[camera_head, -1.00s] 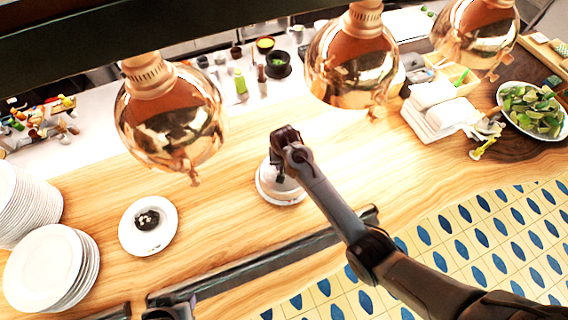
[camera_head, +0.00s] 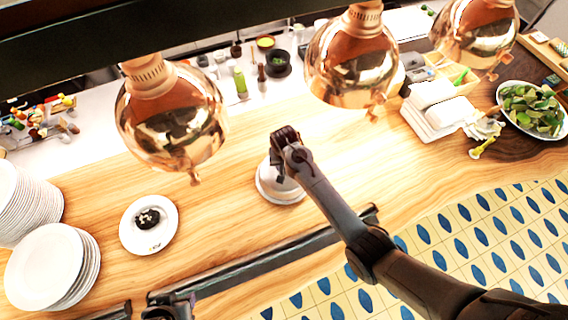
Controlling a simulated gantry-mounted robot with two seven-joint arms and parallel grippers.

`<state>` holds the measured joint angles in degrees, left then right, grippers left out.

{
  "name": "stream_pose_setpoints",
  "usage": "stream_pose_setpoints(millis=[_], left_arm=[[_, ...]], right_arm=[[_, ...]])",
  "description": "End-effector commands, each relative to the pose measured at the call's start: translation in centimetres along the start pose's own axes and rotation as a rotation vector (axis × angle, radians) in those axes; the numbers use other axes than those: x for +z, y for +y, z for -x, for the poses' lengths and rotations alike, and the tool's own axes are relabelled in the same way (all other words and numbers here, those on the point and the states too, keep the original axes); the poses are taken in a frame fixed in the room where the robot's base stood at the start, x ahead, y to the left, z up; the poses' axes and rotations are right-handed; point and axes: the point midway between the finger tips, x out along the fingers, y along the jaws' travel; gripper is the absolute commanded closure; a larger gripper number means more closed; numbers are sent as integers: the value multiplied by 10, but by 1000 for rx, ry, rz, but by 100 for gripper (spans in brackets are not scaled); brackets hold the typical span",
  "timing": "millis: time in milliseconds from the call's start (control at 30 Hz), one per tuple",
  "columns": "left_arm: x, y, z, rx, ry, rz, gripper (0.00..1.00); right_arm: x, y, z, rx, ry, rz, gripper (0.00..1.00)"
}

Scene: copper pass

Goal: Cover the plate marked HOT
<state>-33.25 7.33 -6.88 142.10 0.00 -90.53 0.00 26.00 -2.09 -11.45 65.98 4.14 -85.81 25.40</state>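A white plate (camera_head: 133,236) with a dark round piece of food (camera_head: 147,219) lies on the wooden counter at the left. A small mark shows on its lower rim, too small to read. A pale domed cover (camera_head: 282,188) sits on the counter near the middle, and whether a plate is under it is hidden. My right gripper (camera_head: 280,168) is at the top of the cover, and its fingers are mostly hidden by its own wrist. My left gripper (camera_head: 168,309) is at the bottom edge, only partly in view, away from the plate.
Three copper heat lamps (camera_head: 172,118) hang above the counter (camera_head: 225,215). Stacks of white plates (camera_head: 45,265) stand at the left. White trays (camera_head: 436,112) and a bowl of greens (camera_head: 532,108) are at the right. The wood between plate and cover is clear.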

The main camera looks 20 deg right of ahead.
Motion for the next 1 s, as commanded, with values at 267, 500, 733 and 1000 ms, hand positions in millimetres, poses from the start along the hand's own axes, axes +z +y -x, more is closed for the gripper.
stream_pose_setpoints(millis=[267,500,733,1000], left_arm=[[0,1,1,3,1,3,57],[-1,3,1,9,2,12,57],[-1,3,1,10,2,13,57],[-1,2,1,6,1,7,57]], right_arm=[[0,0,0,-1,1,0,100],[0,0,0,-1,1,0,52],[0,0,-1,0,0,0,40],[0,0,-1,0,-1,0,10]])
